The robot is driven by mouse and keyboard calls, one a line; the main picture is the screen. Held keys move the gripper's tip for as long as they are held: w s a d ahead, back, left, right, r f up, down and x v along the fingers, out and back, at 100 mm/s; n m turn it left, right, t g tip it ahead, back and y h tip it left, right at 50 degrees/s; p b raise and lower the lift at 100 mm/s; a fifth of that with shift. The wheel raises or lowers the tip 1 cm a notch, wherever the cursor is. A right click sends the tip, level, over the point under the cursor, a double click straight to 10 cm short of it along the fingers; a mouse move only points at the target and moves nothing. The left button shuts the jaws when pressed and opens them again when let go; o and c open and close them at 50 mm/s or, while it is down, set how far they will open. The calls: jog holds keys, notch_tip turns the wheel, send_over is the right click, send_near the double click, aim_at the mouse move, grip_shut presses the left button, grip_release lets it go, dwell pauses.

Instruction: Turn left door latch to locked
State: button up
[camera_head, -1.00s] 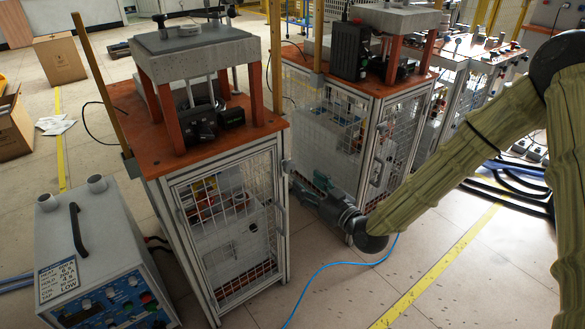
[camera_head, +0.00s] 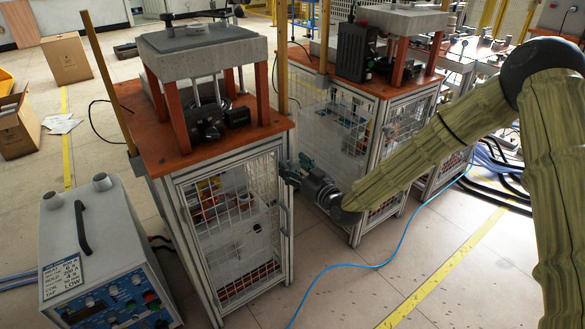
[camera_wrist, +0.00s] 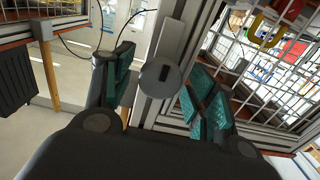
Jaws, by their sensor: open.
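The left door latch (camera_wrist: 158,77) is a round grey disc with a dark slot, mounted on the grey cabinet frame in the wrist view. The slot runs roughly up and down in that view. My gripper (camera_wrist: 164,88) is open, with green-padded fingers on either side of the disc. No clear contact shows. In the head view my gripper (camera_head: 291,171) is at the right edge of the left cabinet's mesh door (camera_head: 237,222). The door looks closed. The latch cannot be made out there.
The second cabinet (camera_head: 367,150) stands close behind my gripper on the right. A grey control box (camera_head: 108,225) stands at the lower left. A blue hose (camera_head: 355,265) lies on the floor. Open floor lies to the right of the left cabinet.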

jog(key=shift+c, duration=0.5)
jog(key=c, duration=0.9)
jog(key=shift+a, duration=0.25)
jog(key=shift+d, duration=0.15)
jog(key=m, duration=0.3)
jog(key=shift+d+f+m, duration=0.15)
jog(key=shift+m, duration=0.25)
jog(key=m, duration=0.5)
jog(key=shift+w+d+m+b, duration=0.1)
jog(key=shift+d+m+b, duration=0.05)
jog(key=shift+m+b, duration=0.15)
jog(key=m+b, duration=0.1)
jog(key=m, duration=0.3)
jog(key=shift+f, duration=0.15)
jog(key=shift+m+b, duration=0.85)
jog(key=shift+m, duration=1.35)
jog(key=shift+d, duration=0.1)
